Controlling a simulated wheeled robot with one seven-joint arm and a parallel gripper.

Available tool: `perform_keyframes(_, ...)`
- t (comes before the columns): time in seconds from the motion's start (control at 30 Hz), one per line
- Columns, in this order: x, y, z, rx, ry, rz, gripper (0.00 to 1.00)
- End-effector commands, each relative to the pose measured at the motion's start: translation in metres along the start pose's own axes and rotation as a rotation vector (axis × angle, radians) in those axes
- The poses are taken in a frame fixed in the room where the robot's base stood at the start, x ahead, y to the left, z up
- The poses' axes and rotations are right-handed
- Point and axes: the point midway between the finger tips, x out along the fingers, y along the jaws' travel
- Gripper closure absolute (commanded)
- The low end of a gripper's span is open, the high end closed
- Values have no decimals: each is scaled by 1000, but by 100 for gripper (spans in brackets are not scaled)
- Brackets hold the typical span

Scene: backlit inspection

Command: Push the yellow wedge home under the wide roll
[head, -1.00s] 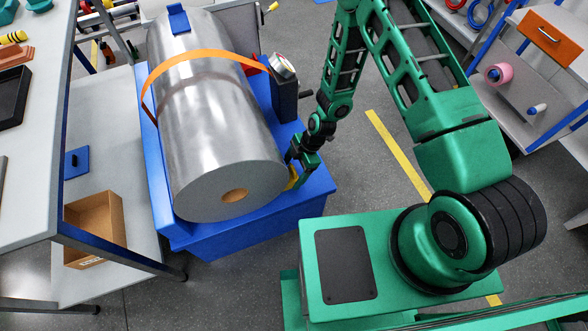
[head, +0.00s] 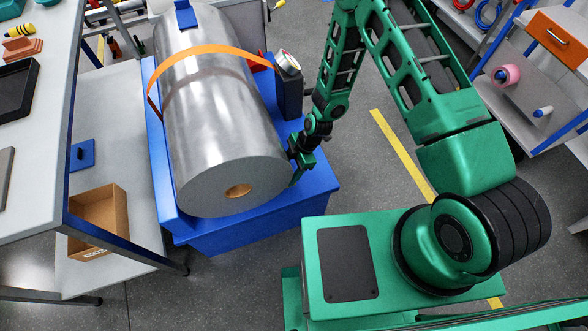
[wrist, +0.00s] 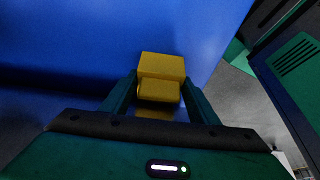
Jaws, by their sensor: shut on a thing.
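The wide roll (head: 215,110) is a large silver cylinder lying on a blue stand (head: 245,228), with an orange strap (head: 207,50) over it. My gripper (head: 296,178) is low at the right side of the roll's near end, close to the stand's top. In the wrist view my gripper (wrist: 160,78) is shut on the yellow wedge (wrist: 161,65), which sits between the two fingers against a blue surface. The roll cannot be made out in the wrist view. The wedge is hidden in the head view, so its contact with the roll cannot be told.
A workbench with a lower shelf holding a cardboard box (head: 99,222) is on the left. Grey floor with a yellow line (head: 400,150) is open to the right.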

Motion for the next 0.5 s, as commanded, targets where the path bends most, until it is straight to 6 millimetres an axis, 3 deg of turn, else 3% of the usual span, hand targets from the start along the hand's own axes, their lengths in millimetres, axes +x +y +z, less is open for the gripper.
perform_keyframes(0.3, 1, 1, -3, 1, 4, 1, 77)
perform_keyframes(0.33, 1, 1, -3, 1, 4, 1, 38)
perform_keyframes(0.4, 1, 1, -2, 2, 3, 2, 24)
perform_keyframes(0.5, 0, 0, -1, 3, 3, 2, 24)
